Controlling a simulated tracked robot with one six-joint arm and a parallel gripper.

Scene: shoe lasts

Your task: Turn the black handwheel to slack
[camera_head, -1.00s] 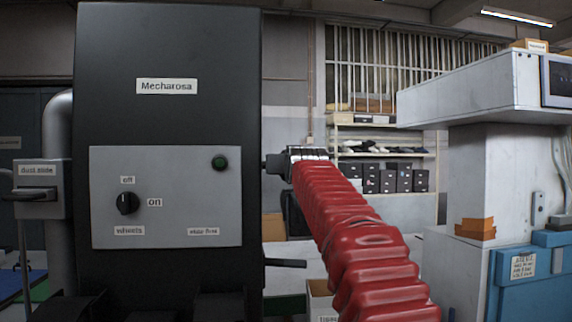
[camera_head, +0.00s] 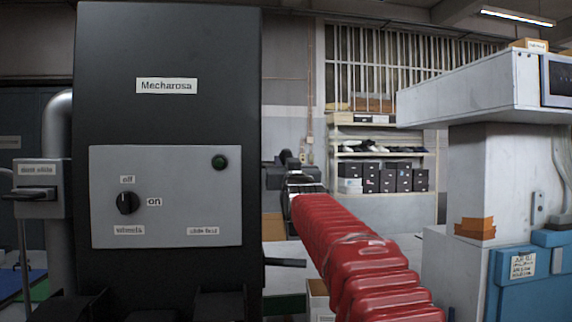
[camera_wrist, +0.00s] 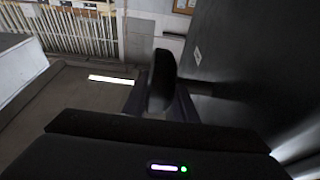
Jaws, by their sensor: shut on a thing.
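The black handwheel (camera_wrist: 162,80) shows in the wrist view as a narrow, rounded black shape, seen nearly edge-on. My gripper (camera_wrist: 160,105) is shut on it, with its dark jaws at the shape's lower part. In the head view the handwheel (camera_head: 286,156) is a small dark shape at the right side of the black machine (camera_head: 165,50). My gripper (camera_head: 280,176) is there too, at the end of my red-sleeved arm. The gripper and arm hide most of the wheel, so its marks and exact angle cannot be told.
A dark lever (camera_head: 285,263) juts out below my gripper. A white machine (camera_head: 480,95) stands at the right. Shelves (camera_head: 385,155) with boxes are behind.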

